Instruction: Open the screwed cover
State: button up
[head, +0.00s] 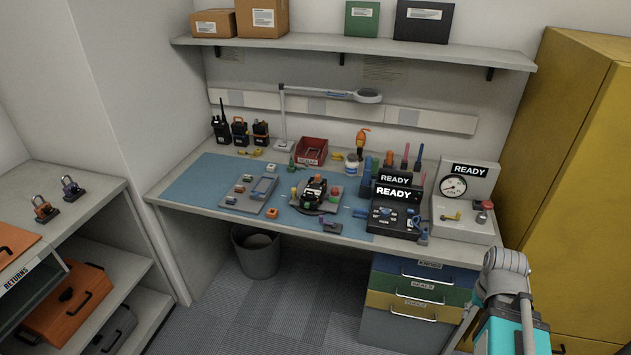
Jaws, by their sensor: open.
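A dark radio-like device (313,188) sits in a grey holder on the blue mat (200,183) of the workbench. A screwed cover cannot be made out on it at this size. Left of it, a grey tray (233,203) holds small parts and a blue-rimmed piece. An orange-and-black tool (361,139), possibly a screwdriver, stands upright at the back of the bench. Part of my arm shows at the bottom right, in front of the drawers. My gripper is not in view.
A black READY unit (394,212) and a white gauge box (465,204) stand on the right of the bench. A red bin (311,152) is at the back. A yellow cabinet (575,150) stands at right, a bin (257,257) below. The mat's left part is clear.

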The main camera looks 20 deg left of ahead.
aim_at(312, 189)
jog(key=z, duration=0.05)
jog(key=i, duration=0.8)
jog(key=u, duration=0.95)
